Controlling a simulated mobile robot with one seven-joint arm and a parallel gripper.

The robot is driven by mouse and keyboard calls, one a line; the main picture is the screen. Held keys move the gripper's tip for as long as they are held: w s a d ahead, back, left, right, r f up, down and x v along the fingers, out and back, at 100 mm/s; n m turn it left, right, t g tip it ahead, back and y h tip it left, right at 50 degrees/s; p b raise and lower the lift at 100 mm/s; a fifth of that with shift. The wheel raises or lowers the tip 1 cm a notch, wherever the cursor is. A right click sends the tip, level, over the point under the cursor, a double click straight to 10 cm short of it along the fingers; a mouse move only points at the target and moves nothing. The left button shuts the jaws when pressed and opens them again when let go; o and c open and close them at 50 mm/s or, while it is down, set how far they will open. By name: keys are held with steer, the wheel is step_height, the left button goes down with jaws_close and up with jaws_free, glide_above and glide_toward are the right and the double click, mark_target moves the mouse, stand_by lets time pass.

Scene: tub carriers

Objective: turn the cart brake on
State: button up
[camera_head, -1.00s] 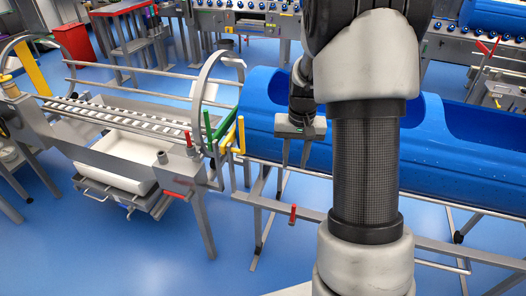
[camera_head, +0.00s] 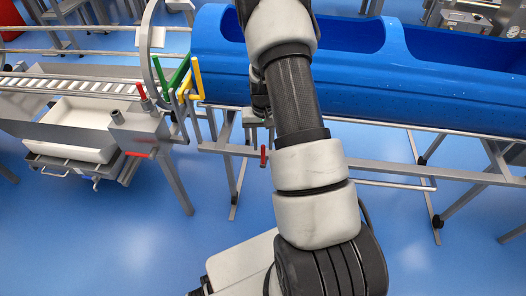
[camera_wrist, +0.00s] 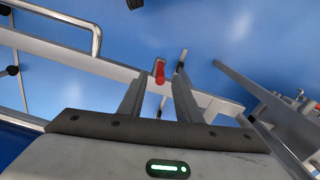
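A small red lever (camera_head: 263,156) is on the front rail of the cart frame (camera_head: 340,160) that carries a long blue tub (camera_head: 440,95). I take this lever to be the cart brake; it points up. In the wrist view the red lever (camera_wrist: 160,72) appears between the tips of my gripper (camera_wrist: 161,72), beyond them, with no visible contact. My gripper is open and empty, its two fingers spread. In the head view my gripper (camera_head: 257,122) is partly hidden behind my arm, just above the lever.
At left stands a metal station with a roller track (camera_head: 70,87), a white bin (camera_head: 75,125), and green (camera_head: 180,75) and yellow (camera_head: 197,78) handles near the tub's end. Another red lever (camera_head: 141,91) is on that station. The blue floor in front is clear.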

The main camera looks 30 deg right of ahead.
mark_target(263, 149)
steer(key=shift+f, duration=2)
jaws_close()
